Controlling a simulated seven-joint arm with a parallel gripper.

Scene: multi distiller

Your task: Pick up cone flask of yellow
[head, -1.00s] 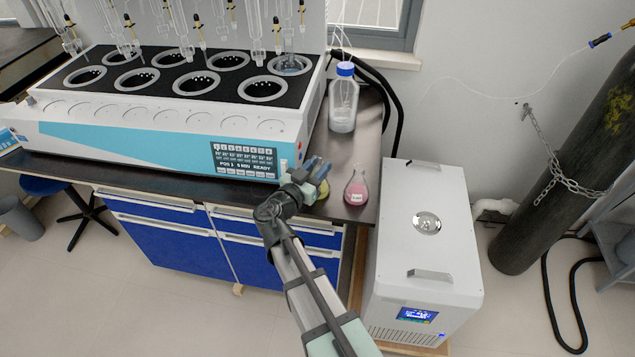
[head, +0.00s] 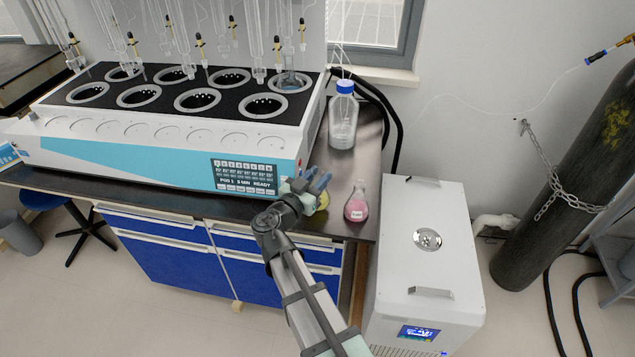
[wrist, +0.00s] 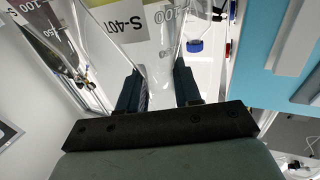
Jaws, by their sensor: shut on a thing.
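The yellow cone flask (head: 323,202) is at the front right of the bench, mostly hidden behind my gripper in the head view. A little yellow liquid shows at its right side. My gripper (head: 317,180) is shut on this flask. In the wrist view, my two dark fingers (wrist: 159,90) stand with clear glass between them. I cannot tell clearly whether the flask's base touches the bench.
A pink cone flask (head: 356,208) stands close to the right. A blue-capped bottle (head: 343,118) stands behind. The white distiller (head: 130,160) with several wells is at left. A white chiller box (head: 428,275) stands on the floor at right. The bench's front edge is near.

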